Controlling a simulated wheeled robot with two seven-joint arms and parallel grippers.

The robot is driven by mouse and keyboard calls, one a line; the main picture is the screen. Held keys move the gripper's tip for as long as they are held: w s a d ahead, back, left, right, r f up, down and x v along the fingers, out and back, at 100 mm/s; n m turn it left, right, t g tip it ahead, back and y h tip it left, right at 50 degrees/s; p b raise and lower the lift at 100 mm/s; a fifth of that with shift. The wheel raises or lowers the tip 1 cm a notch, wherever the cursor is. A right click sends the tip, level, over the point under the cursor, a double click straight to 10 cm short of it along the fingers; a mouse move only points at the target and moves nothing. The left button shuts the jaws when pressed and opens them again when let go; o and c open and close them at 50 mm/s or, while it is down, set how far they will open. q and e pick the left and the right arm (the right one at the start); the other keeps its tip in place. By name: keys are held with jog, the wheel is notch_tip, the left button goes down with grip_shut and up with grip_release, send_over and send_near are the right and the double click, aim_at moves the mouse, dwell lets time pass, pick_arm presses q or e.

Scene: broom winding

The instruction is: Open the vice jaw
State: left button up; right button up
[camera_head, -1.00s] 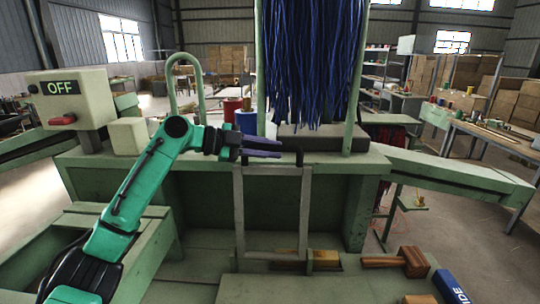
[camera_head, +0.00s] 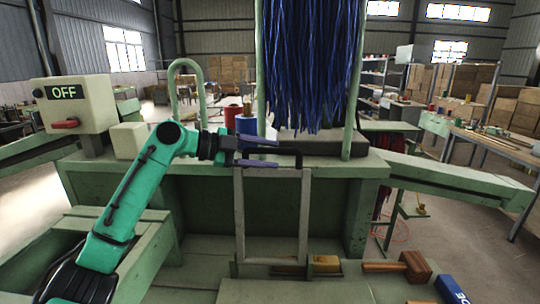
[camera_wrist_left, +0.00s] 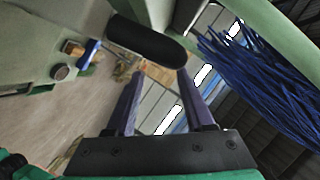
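The vice jaw appears to be the upright grey metal frame (camera_head: 239,215) at the front of the green machine, with a black handle (camera_head: 299,158) along its top. My left gripper (camera_head: 277,152) comes in from the left at the height of this handle, with its purple-grey fingers apart. In the left wrist view the open fingers (camera_wrist_left: 160,71) point toward a rounded black bar (camera_wrist_left: 145,40), apparently the handle, just beyond their tips. Nothing is clearly held, and contact cannot be told. My right gripper is not in view.
Blue bristle strands (camera_head: 312,70) hang above the machine's bench. A control box (camera_head: 75,105) marked OFF with a red switch stands left. Red (camera_head: 232,115) and blue (camera_head: 246,124) spools stand behind my gripper. A wooden mallet (camera_head: 414,266) lies at lower right.

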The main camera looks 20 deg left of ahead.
pick_arm(q)
jog(key=b+v, duration=0.2)
jog(key=v, duration=1.2)
